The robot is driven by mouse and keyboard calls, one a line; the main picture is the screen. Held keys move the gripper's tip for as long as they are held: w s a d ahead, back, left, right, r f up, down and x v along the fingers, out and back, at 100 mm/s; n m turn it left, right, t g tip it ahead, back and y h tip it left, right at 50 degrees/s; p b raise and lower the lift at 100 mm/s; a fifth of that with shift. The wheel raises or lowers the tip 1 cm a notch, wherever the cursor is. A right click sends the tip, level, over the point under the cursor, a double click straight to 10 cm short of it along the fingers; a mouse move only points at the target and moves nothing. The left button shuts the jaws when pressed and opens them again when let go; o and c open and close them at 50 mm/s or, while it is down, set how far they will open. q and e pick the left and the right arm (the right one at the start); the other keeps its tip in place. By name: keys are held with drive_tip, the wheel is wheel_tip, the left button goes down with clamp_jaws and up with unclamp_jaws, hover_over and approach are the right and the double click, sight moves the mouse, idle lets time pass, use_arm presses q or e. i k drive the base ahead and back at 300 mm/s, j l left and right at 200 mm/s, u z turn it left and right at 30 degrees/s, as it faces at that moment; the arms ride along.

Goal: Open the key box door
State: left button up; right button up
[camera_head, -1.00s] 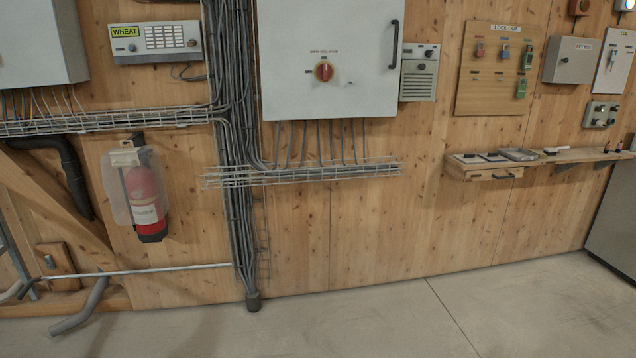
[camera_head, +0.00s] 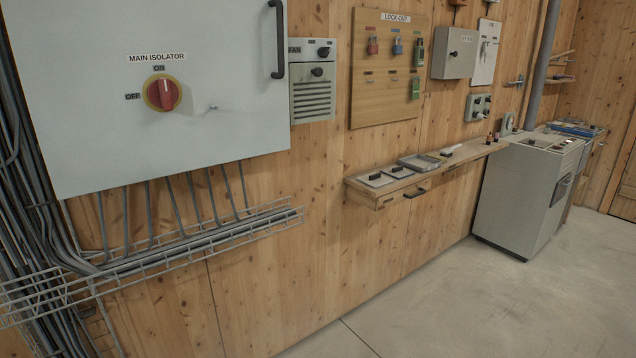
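The key box (camera_head: 454,53) is a small grey box on the wooden wall, right of the lock-out board. Its door looks shut, with a small dark knob or lock on the front. Its label is too small to read clearly now. Neither of my grippers shows in the head view.
The main isolator cabinet (camera_head: 150,85) fills the upper left. The lock-out board (camera_head: 383,75) holds padlocks. A narrow shelf (camera_head: 440,165) with trays juts out below the board and box. A grey cabinet (camera_head: 520,195) stands at right. The concrete floor (camera_head: 420,300) in front is clear.

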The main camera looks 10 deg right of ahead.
sight(462, 44)
drive_tip(key=i+l+z, duration=0.3)
drive_tip(key=z, duration=0.2)
drive_tip(key=i+l+z, duration=0.1)
drive_tip(key=i+z, duration=0.85)
drive_tip(key=i+j+z, duration=0.2)
drive_tip(key=z, duration=0.3)
drive_tip(key=i, duration=0.15)
